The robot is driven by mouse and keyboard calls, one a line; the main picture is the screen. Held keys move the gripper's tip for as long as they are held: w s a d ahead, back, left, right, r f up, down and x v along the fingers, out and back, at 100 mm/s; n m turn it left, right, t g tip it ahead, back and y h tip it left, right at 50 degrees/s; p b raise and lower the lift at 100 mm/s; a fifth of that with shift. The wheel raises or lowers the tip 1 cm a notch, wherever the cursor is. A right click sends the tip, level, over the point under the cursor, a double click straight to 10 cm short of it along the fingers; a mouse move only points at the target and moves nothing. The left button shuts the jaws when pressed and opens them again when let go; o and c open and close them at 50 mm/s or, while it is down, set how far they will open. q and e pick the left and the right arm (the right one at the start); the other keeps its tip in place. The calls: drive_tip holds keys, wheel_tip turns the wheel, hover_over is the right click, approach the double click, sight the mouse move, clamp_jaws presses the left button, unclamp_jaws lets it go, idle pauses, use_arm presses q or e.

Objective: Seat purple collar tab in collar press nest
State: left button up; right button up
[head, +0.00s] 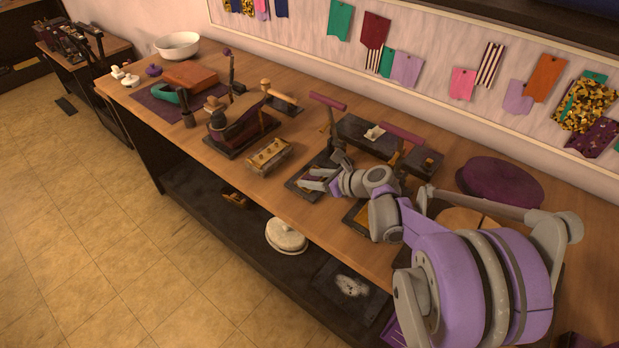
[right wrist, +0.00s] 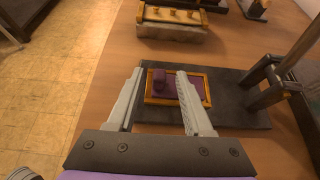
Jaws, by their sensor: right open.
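The collar press has a dark base plate (right wrist: 235,113) with a lever post (right wrist: 262,92) on its right. On the plate is the nest, a rectangular brass-coloured frame (right wrist: 207,88). A flat purple piece, seemingly the collar tab (right wrist: 178,90), lies within the frame, with a small raised purple block (right wrist: 159,79) at its left end. I cannot tell whether it sits fully flat. My right gripper (right wrist: 160,78) is open and empty, its fingers either side of the purple piece, apparently above it. In the head view my right gripper (head: 312,180) is over the press; its arm hides part of it.
A grey block with brass-coloured pegs (right wrist: 172,22) stands beyond the press; it also shows in the head view (head: 268,157). A second press with a purple handle (head: 402,133) stands to the right, partly behind my arm. The bench's front edge is close on the left of the wrist view.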

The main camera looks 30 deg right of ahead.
drive_tip(key=v, duration=1.1)
drive_tip(key=a+n, duration=0.1)
drive_tip(key=s+a+f+n+g, duration=0.1)
drive_tip(key=a, duration=0.1)
drive_tip(key=a+n, duration=0.2)
drive_tip(key=shift+s+f+g, duration=0.3)
drive_tip(key=shift+f, duration=0.1)
drive_tip(key=s+a+f+n+g+h, duration=0.2)
drive_tip(key=s+a+n, duration=0.4)
drive_tip(key=n, duration=0.7)
drive_tip(key=s+a+f+n+g+h, duration=0.2)
drive_tip(key=s+a+f+n, duration=0.3)
drive_tip(key=s+n, duration=0.5)
drive_tip(key=n, duration=0.4)
drive_tip(key=shift+s+a+g+h, duration=0.2)
drive_tip(key=shift+a+g+h, duration=0.1)
drive_tip(key=shift+a+g, duration=0.1)
